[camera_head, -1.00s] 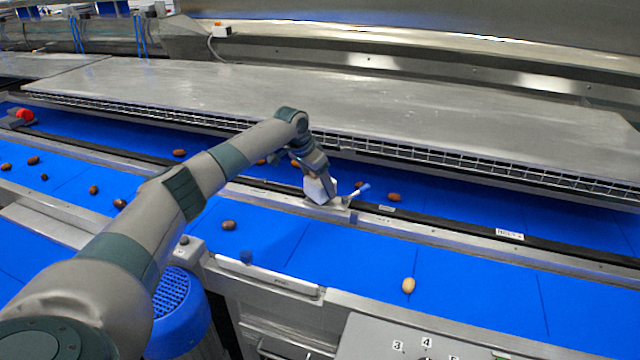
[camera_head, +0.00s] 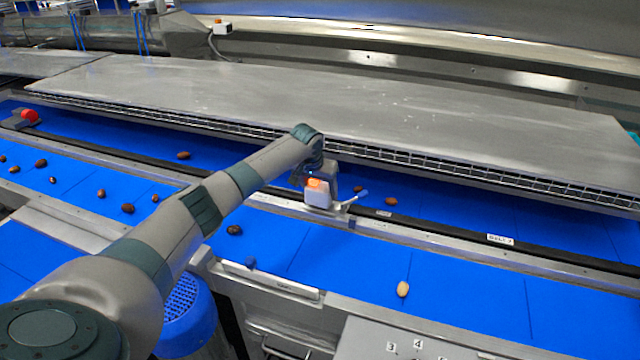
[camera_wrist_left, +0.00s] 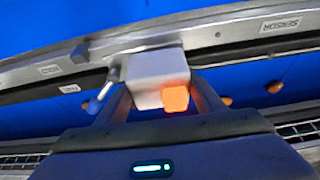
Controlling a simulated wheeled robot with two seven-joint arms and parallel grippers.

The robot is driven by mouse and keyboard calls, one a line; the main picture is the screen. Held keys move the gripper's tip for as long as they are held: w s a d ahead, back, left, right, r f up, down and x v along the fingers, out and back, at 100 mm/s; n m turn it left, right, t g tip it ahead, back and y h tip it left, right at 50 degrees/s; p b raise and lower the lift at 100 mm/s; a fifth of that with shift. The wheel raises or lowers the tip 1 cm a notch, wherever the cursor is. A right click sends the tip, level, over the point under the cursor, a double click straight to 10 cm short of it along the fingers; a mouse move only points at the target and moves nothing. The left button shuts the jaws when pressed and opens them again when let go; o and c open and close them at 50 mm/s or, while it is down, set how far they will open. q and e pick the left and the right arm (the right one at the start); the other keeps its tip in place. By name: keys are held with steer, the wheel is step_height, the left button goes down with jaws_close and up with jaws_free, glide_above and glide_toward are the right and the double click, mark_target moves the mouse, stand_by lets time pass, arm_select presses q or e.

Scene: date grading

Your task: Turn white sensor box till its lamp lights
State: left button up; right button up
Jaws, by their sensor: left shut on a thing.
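The white sensor box (camera_head: 317,198) sits on a small metal bracket on the rail between the two blue belts. In the left wrist view the box (camera_wrist_left: 157,70) lies between the two fingers of the gripper (camera_wrist_left: 160,100), with the bright orange lamp (camera_wrist_left: 175,98) facing the camera. A blue-tipped lever (camera_head: 357,196) sticks out beside the box. My right gripper is out of view.
Blue belts carry several brown dates and one pale date (camera_head: 403,289). A wide steel cover (camera_head: 330,105) with a mesh edge stands behind the rail. A label reading SENSOR (camera_wrist_left: 281,24) is on the rail. A red knob (camera_head: 29,116) is at the far left.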

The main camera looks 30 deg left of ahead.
arm_select(q)
steer(key=shift+n, duration=0.3)
steer(key=o, duration=1.1)
steer(key=shift+c, duration=0.2)
steer(key=shift+r, duration=0.15)
steer(key=b+v, duration=0.4)
steer(key=v, duration=1.3)
steer(key=shift+d+b, duration=0.2)
steer(key=shift+b, duration=0.2)
steer(key=shift+w+r, duration=0.1)
steer(key=shift+r, duration=0.05)
